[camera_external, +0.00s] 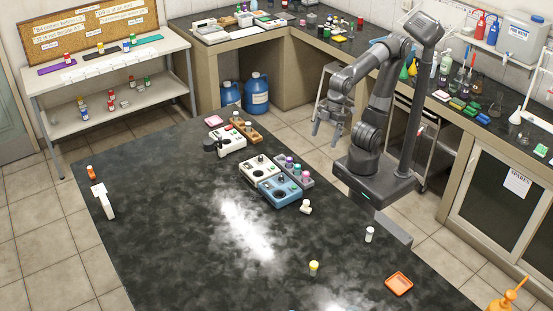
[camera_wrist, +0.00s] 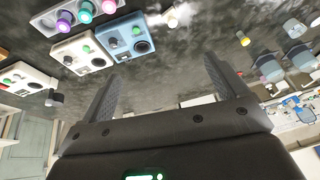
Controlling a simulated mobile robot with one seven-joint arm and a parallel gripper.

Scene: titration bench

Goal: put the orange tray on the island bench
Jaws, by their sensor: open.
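The small square orange tray (camera_external: 399,284) lies flat and empty on the dark island bench (camera_external: 175,215), near its right edge at the lower right of the external view. My gripper (camera_external: 327,128) hangs beyond the far right side of the bench, well apart from the tray. In the wrist view my gripper (camera_wrist: 160,80) has its two fingers spread wide with nothing between them. The bench top shows upside down beyond the fingers there, and I cannot make out the tray in that view.
White and blue instruments (camera_external: 279,191) and a rack of coloured-cap vials (camera_external: 293,171) stand mid-bench. A white bottle (camera_external: 369,234) and a yellow-capped vial (camera_external: 313,267) stand left of the tray. An orange bottle (camera_external: 507,297) is at lower right. The bench's left part is mostly clear.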

